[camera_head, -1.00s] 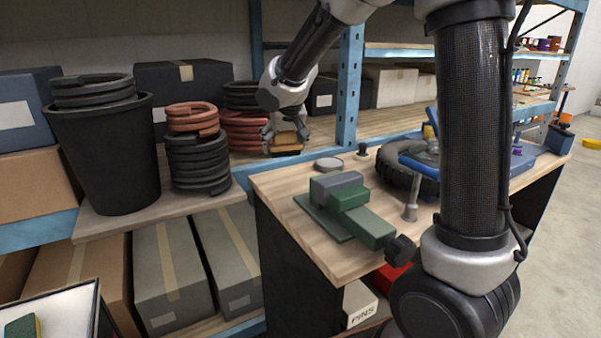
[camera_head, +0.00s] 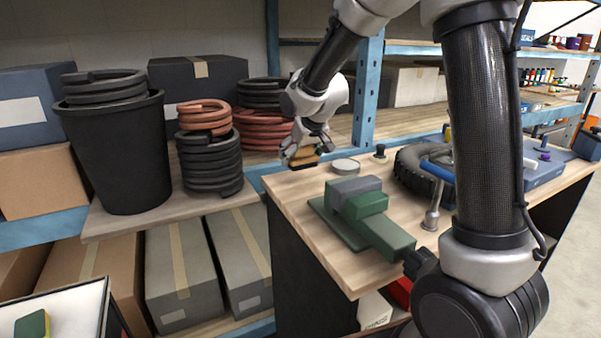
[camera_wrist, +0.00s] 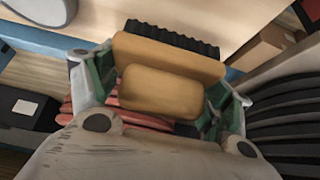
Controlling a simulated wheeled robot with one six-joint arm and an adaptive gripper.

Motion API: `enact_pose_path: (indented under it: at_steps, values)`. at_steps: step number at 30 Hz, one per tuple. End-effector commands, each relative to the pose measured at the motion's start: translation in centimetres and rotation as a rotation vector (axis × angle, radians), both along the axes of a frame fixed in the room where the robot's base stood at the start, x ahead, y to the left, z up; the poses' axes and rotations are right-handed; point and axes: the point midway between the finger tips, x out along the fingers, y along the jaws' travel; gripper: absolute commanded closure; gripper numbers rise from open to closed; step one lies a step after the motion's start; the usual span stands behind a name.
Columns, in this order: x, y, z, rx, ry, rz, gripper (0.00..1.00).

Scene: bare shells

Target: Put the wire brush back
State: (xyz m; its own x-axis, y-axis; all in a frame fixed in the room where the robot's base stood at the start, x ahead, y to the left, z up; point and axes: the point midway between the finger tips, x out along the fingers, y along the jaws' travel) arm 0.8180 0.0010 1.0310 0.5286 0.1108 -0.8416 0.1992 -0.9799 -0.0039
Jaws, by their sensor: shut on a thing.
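The wire brush (camera_wrist: 165,58) has a tan wooden block and handle with dark bristles, and it fills the middle of the wrist view. My gripper (camera_wrist: 165,95) is shut on it, with one finger on each side of the tan handle. In the head view my gripper (camera_head: 303,152) holds the brush (camera_head: 306,158) at the back left corner of the wooden workbench (camera_head: 290,190). I cannot tell whether the brush touches the bench there.
A green and grey vise (camera_head: 365,210), a round tin (camera_head: 345,166) and a black tire (camera_head: 415,165) are on the bench. Left on the shelf are a black bucket (camera_head: 115,150) and stacked hose coils (camera_head: 208,160). A blue post (camera_head: 366,90) rises behind the bench.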

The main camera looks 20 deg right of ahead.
Motion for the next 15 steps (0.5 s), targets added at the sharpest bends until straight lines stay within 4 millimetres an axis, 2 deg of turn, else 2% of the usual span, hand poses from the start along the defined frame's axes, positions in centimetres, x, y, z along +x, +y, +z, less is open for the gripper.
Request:
enact_pose_path:
  at_steps: [6, 15]
  values:
    - [0.0, 0.0, -2.5, -0.001, 0.003, 0.000, 0.43]
    - [0.1, -0.2, -4.3, -0.004, -0.003, -0.002, 0.43]
